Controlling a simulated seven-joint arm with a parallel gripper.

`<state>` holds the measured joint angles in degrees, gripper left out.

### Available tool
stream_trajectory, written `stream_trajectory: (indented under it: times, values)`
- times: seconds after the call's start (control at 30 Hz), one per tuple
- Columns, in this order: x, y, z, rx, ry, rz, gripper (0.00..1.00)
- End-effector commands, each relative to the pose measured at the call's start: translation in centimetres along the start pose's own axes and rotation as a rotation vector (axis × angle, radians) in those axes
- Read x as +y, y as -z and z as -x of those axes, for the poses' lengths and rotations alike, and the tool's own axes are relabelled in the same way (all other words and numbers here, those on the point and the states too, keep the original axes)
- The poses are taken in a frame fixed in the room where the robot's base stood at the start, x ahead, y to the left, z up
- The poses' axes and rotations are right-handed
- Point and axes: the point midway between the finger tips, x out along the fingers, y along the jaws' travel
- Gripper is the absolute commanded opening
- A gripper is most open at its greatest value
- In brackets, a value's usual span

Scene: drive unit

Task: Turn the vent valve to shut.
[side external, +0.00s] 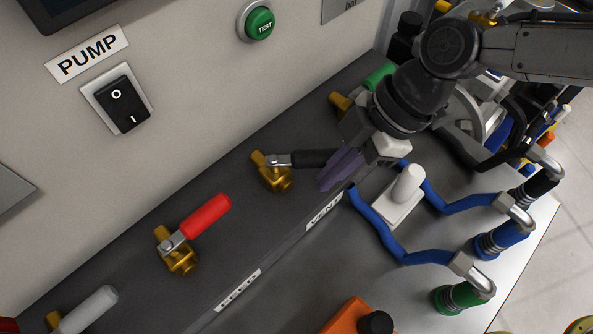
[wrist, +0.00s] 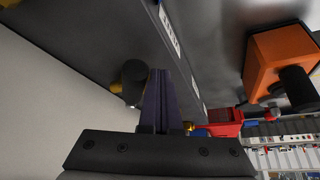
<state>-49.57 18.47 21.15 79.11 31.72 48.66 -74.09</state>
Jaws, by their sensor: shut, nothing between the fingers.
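The vent valve (side external: 272,176) is a brass body with a black-handled lever (side external: 306,158), on the dark ledge above the VENT label (side external: 323,211). Its lever points right in the side external view, roughly across the ledge's slanting line. My gripper (side external: 335,178) is shut and empty, with its purple-grey fingers close to the free end of the black handle. In the wrist view the shut fingers (wrist: 157,75) stand just right of the dark handle end (wrist: 134,75). I cannot tell whether they touch it. The valve body is mostly hidden in the wrist view.
A red-handled valve (side external: 190,235) and a white-handled valve (side external: 82,312) stand lower left; a green-handled one (side external: 378,77) is behind my arm. Blue hoses (side external: 384,235) and a white block (side external: 399,205) lie right. An orange box (side external: 346,317) is at the bottom.

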Motion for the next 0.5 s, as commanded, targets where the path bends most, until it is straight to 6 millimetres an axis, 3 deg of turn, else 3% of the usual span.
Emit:
stream_trajectory:
  times: [0.5]
  values:
    - [1.5, -0.8, 0.3, -0.001, 0.0, -0.001, 0.0]
